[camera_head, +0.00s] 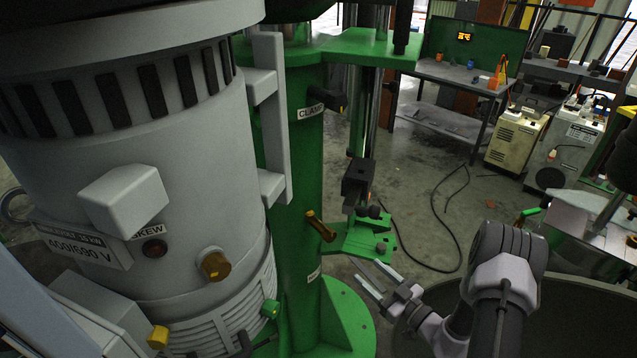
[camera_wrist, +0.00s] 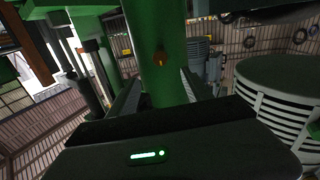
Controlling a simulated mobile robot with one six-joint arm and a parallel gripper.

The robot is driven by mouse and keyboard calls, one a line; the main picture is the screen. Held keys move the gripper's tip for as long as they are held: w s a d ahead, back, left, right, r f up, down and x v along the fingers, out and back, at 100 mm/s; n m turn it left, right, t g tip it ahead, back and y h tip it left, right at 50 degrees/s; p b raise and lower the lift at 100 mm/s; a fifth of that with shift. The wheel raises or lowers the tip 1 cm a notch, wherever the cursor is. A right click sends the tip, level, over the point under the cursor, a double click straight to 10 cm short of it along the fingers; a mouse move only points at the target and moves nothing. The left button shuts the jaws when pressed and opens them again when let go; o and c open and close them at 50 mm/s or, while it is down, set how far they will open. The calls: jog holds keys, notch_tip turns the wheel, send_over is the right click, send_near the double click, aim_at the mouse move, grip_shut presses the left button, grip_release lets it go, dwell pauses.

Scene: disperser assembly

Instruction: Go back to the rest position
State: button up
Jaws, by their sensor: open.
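My gripper (camera_head: 373,278) is open and empty in the head view, low and right of the green column (camera_head: 296,150). Its two fingers point up and left toward the column's foot and the small green bracket. In the wrist view the gripper (camera_wrist: 157,95) shows its fingers spread on either side of the green column (camera_wrist: 158,60). A brass-coloured lever (camera_head: 320,226) sticks out of the column, and a brass-coloured part also shows in the wrist view (camera_wrist: 159,61). Nothing is between the fingers that I can make out.
A large grey motor housing (camera_head: 140,150) fills the left. The green bracket (camera_head: 365,238) with dark knobs stands near my fingertips. A big round vessel (camera_head: 575,310) lies below my arm.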

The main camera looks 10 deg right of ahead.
jog(key=s+a+r+n+g+y+b, duration=0.3)
jog(key=a+r+n+g, duration=0.4)
jog(key=n, duration=0.5)
jog(key=s+a+r+n+g+y+b, duration=0.2)
jog(key=s+a+r+n+g+b, duration=0.3)
jog(key=a+n, duration=0.6)
jog(key=s+a+r+n+g+h+b, duration=0.15)
jog(key=s+n, duration=0.25)
jog(key=n, duration=0.4)
jog(key=s+r+n+g+h+p, duration=0.1)
jog(key=s+n+h, duration=0.1)
jog(key=s+n, duration=0.45)
jog(key=s+d+n+t+h+b, duration=0.2)
jog(key=s+d+n+h, duration=0.1)
jog(key=n, duration=0.9)
jog(key=s+d+r+n+t+h+b, duration=0.1)
jog(key=s+n+h, duration=0.4)
jog(key=n, duration=0.7)
jog(key=shift+d+t+b, duration=0.75)
jog(key=shift+d+b, duration=0.25)
jog(key=shift+b, duration=0.25)
